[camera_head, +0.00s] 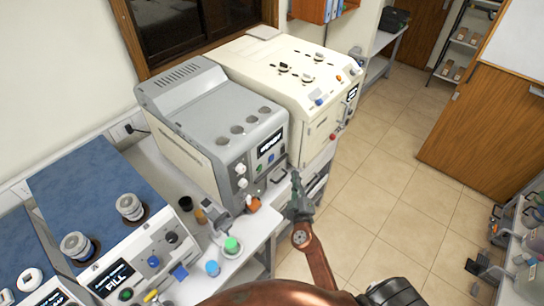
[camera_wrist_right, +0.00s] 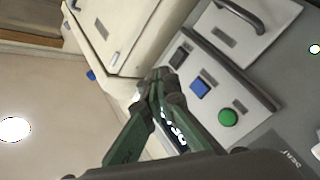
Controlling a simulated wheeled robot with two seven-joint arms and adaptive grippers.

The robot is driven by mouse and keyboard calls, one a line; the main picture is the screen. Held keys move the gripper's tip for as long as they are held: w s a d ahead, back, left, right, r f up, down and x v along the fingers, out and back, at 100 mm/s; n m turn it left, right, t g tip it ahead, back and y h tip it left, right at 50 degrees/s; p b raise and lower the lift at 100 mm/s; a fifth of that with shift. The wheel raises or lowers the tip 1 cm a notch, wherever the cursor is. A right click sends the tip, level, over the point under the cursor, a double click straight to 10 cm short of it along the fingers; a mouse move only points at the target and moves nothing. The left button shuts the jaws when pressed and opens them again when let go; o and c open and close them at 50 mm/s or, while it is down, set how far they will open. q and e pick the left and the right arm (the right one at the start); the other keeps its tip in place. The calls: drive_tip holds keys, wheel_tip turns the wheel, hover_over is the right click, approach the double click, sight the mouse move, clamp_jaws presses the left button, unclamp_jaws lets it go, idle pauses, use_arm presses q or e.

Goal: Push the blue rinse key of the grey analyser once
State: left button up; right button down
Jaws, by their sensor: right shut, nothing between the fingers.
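The grey analyser (camera_head: 190,105) stands on the bench in the middle of the head view, with a lit display on its front. In the right wrist view its front panel shows a blue square key (camera_wrist_right: 200,88), a round green button (camera_wrist_right: 228,117) and a dark square key (camera_wrist_right: 179,57) in a row. My right gripper (camera_head: 296,182) is shut and empty, in front of the panel. In the wrist view its fingertips (camera_wrist_right: 158,80) appear a little to the left of the blue key, which is uncovered. I see no clear contact. My left gripper is not in view.
A cream machine (camera_head: 290,75) stands right beside the grey analyser. An orange-capped bottle (camera_head: 253,205), a green-capped vessel (camera_head: 231,244) and a blue-capped one (camera_head: 212,268) stand at the bench front. Open tiled floor (camera_head: 390,180) lies to the right.

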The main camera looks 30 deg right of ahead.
sight(272, 158)
drive_tip(key=shift+r, duration=0.45)
drive_tip(key=w+a, duration=0.3)
drive_tip(key=w, duration=0.5)
drive_tip(key=shift+a, duration=0.2)
drive_tip(key=shift+w, duration=0.1)
idle(1.3)
